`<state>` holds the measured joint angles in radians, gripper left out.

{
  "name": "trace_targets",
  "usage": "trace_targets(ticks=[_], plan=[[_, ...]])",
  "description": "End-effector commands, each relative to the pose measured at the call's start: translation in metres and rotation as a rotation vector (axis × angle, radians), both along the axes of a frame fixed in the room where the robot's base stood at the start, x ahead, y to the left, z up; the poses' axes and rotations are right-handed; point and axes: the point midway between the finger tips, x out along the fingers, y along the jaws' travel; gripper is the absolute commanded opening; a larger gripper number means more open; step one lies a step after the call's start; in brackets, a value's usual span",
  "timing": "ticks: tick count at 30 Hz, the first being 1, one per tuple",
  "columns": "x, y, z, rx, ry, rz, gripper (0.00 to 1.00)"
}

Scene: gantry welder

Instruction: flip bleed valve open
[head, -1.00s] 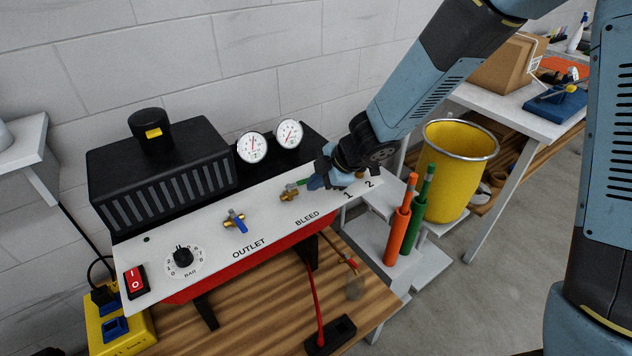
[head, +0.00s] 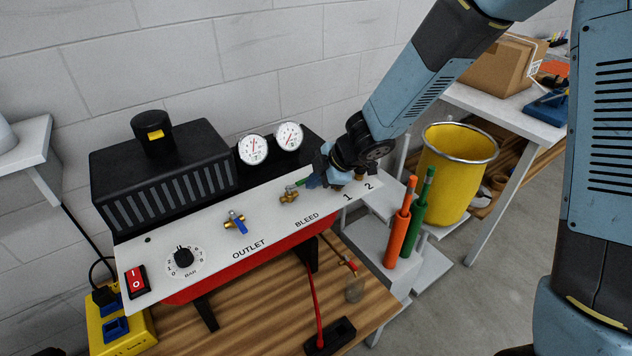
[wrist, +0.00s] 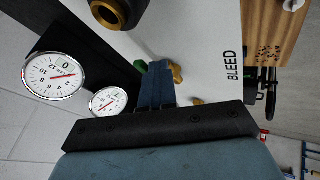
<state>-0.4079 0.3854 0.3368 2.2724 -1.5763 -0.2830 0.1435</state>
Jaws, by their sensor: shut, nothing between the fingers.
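The bleed valve is a small brass valve (head: 289,195) with a green handle (head: 301,183), on the sloped white panel above the word BLEED. In the wrist view its brass body (wrist: 176,72) and green handle (wrist: 141,66) show on either side of my fingers. My gripper (head: 314,180) is shut and empty, its blue fingertips right beside the handle. The wrist view shows the closed fingers (wrist: 157,72) partly covering the valve; I cannot tell whether they touch the handle.
The outlet valve (head: 236,222) with a blue handle sits left on the panel (head: 200,250). Two gauges (head: 270,143) stand behind. Brass ports 1 and 2 lie close under my wrist. Orange and green cylinders (head: 405,220) and a yellow bin (head: 455,175) stand at right.

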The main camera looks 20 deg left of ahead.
Motion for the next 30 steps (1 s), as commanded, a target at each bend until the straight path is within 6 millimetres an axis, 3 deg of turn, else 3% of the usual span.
trace_targets(ticks=[11, 21, 30], plan=[[-0.010, -0.001, 0.002, 0.007, -0.001, 0.002, 0.00], [-0.025, -0.029, 0.001, 0.005, -0.003, 0.004, 0.00], [-0.026, -0.044, 0.021, 0.006, -0.005, 0.006, 0.00]])
